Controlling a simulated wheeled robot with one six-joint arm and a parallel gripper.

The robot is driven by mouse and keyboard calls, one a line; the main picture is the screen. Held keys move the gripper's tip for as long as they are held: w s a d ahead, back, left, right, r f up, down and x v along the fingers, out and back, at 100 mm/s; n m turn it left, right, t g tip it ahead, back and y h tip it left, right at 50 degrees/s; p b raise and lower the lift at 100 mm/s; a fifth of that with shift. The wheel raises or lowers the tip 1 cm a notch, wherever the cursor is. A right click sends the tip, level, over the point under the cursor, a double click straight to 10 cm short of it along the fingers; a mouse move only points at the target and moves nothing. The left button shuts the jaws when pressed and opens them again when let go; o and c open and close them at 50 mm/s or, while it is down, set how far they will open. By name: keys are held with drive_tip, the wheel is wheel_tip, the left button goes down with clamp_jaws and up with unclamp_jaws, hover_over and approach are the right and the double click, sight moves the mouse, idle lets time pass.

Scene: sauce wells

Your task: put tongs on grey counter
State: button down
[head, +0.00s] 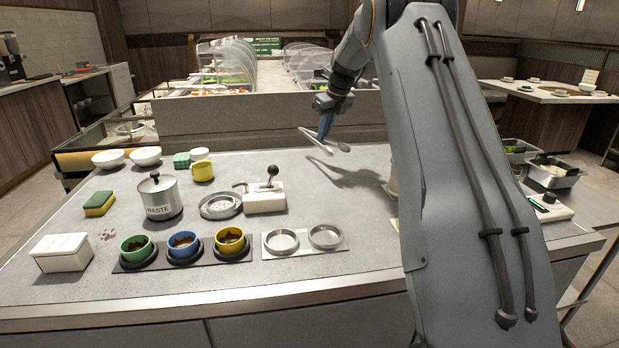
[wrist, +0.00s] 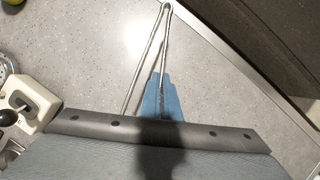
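The silver metal tongs (head: 318,142) are in the air above the far part of the grey counter (head: 300,172). My gripper (head: 326,122), with blue fingers, is shut on the tongs. In the wrist view the tongs (wrist: 146,58) reach away from the blue fingers (wrist: 163,95), their two arms spread in a V that meets near the top edge. The grey speckled counter (wrist: 85,55) lies below them. Part of the grip is hidden by the dark wrist edge.
A white lever machine (head: 265,198), a waste pot (head: 160,198) and a yellow mug (head: 202,171) stand left of the tongs. Several coloured cups and a two-well tray (head: 303,241) line the front. The counter's far middle is clear; a low wall (head: 220,128) stands behind.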

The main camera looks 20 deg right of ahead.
sight(329, 139)
wheel_tip(329, 139, down, 8)
drive_tip(key=shift+f+p, duration=0.15)
drive_tip(key=shift+p, duration=0.45)
drive_tip(key=shift+f, duration=0.1)
drive_tip(key=c, duration=2)
unclamp_jaws()
drive_tip(key=b+v, duration=0.1)
drive_tip(key=v, duration=1.1)
drive_tip(key=shift+s+b, duration=0.1)
drive_tip(key=shift+b, duration=0.25)
drive_tip(key=shift+d, duration=0.1)
